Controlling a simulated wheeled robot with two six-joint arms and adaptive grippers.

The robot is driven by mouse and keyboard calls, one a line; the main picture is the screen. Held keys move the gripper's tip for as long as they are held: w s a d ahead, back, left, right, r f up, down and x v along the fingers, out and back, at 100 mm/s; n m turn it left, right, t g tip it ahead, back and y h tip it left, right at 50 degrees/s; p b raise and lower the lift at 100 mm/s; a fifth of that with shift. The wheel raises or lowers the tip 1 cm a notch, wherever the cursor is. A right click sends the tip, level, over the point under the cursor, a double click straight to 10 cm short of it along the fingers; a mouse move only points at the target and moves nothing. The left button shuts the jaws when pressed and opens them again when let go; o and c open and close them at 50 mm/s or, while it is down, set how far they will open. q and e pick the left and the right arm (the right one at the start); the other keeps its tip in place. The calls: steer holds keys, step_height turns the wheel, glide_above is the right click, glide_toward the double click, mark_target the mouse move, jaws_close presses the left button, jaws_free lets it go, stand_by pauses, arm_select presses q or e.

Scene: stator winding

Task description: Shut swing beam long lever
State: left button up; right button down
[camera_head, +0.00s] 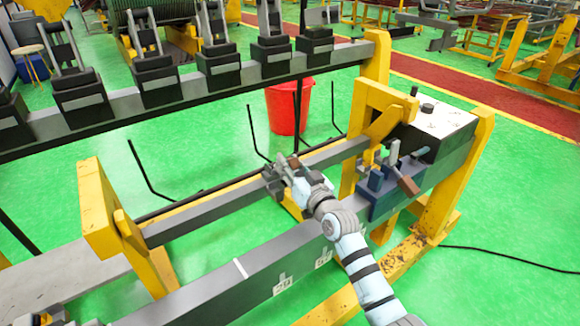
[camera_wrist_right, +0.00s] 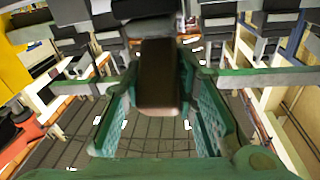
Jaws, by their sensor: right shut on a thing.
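The swing beam (camera_head: 205,207) is a long dark grey bar between two yellow end brackets in the head view. My right gripper (camera_head: 283,170) is at the beam's upper middle, its arm coming in from the lower right. It is shut on a brown lever handle (camera_head: 294,161). In the right wrist view the handle (camera_wrist_right: 160,75) stands between the two green-lit fingers, and its far end runs up towards a dark block. The fingers hide part of the lever in the head view.
A lower grey rail (camera_head: 205,283) runs in front. A red bucket (camera_head: 289,106) stands behind. A row of black clamps (camera_head: 155,82) lines the rear rail.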

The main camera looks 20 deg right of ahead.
steer(key=shift+f, duration=0.35)
steer(key=c, duration=1.4)
jaws_free()
steer(key=shift+o, duration=0.6)
steer(key=shift+r, duration=0.15)
steer(key=shift+s, duration=0.1)
steer(key=s+d, duration=0.1)
steer(key=s, duration=1)
steer(key=shift+s+f, duration=0.2)
steer(key=shift+s, duration=0.2)
steer(key=shift+s+d, duration=0.1)
steer(key=shift+d, duration=0.1)
